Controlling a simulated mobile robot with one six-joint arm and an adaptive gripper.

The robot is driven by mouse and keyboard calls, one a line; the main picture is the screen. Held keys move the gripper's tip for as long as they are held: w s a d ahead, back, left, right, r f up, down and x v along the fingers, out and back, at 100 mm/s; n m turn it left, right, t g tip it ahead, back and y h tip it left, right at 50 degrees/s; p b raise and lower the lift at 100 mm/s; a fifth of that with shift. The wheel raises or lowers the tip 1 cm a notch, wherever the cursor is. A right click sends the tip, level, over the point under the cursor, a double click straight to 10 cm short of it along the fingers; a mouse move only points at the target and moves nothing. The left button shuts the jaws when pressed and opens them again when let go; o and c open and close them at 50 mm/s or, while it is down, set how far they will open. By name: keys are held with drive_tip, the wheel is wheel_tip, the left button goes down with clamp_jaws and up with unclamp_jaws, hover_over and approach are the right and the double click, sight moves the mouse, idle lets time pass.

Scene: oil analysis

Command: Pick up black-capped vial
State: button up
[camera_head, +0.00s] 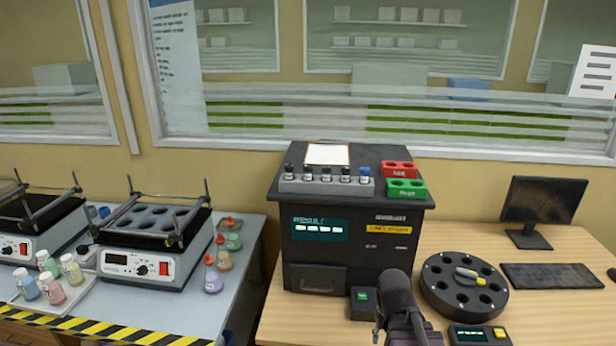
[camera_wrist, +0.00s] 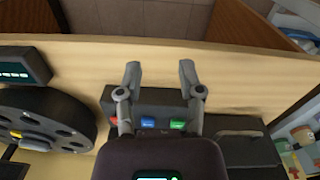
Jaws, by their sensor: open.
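Several black-capped vials (camera_head: 326,174) stand upright in a grey rack (camera_head: 320,188) on top of the dark analyser (camera_head: 352,215) in the head view. The vial at the rack's right end has a blue cap (camera_head: 365,170). My gripper (camera_wrist: 160,72) is open in the wrist view, with nothing between its fingers. It is over the table's front area, by a small box with coloured buttons (camera_wrist: 148,123). My arm shows at the bottom of the head view, low in front of the analyser and apart from the vials. No vials show in the wrist view.
A red holder (camera_head: 399,169) and a green holder (camera_head: 406,189) sit right of the rack, near a clipboard (camera_head: 327,154). A round black rotor (camera_head: 463,287) is on the wooden table. Shakers (camera_head: 150,250) and flasks stand on the left bench.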

drive_tip(key=w+a+r+n+t+h+p, duration=0.2)
drive_tip(key=w+a+r+n+p, duration=0.3)
drive_tip(key=w+r+n+p, duration=0.2)
drive_tip(key=w+a+r+n+t+h+p, duration=0.3)
drive_tip(key=w+a+r+n+p, duration=0.3)
drive_tip(key=r, duration=0.6)
drive_tip(key=w+a+r+n+t+h+p, duration=0.2)
drive_tip(key=w+a+r+n+p, duration=0.4)
drive_tip(key=w+r+n+p, duration=0.2)
wheel_tip(320, 180, up, 2)
drive_tip(key=shift+r+n+t+h, duration=0.2)
drive_tip(key=shift+n+t+h, duration=0.1)
drive_tip(key=shift+n+t, duration=0.1)
drive_tip(key=w+a+r+n+t+p, duration=0.2)
drive_tip(key=a+r+n+t+p, duration=0.1)
drive_tip(key=a+r+n, duration=0.3)
drive_tip(key=shift+w+a+r+p, duration=0.35)
drive_tip(key=shift+a+r, duration=0.3)
drive_tip(key=shift+a, duration=0.5)
